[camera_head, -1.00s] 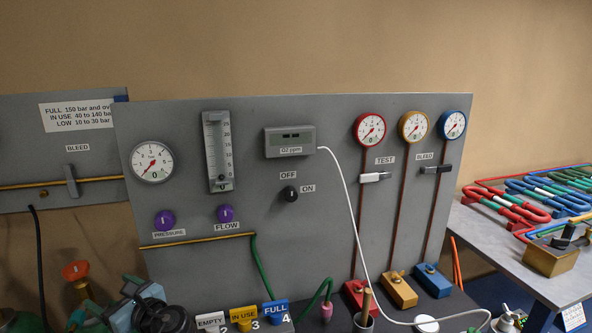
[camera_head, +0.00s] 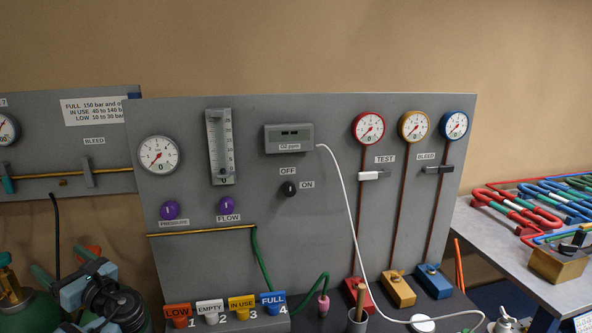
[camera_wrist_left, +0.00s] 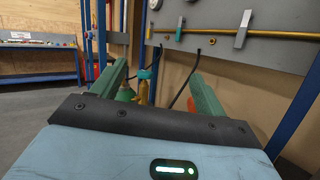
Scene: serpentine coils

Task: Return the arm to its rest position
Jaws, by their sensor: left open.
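My left gripper (camera_head: 62,263) is at the lower left of the head view, in front of green cylinders (camera_head: 30,312). Its two green fingers are spread with nothing between them. In the left wrist view the open fingers (camera_wrist_left: 157,80) point toward the wall and a grey panel. A teal-and-brass fitting (camera_wrist_left: 144,85) shows beyond the gap, apart from the fingers. My right gripper is not in view.
A grey gauge panel (camera_head: 300,220) stands behind the bench, with LOW (camera_head: 177,311), EMPTY, IN USE and FULL tags at its foot. A brass valve (camera_head: 9,280) tops a cylinder at far left. Coloured coils (camera_head: 540,205) lie on the right table.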

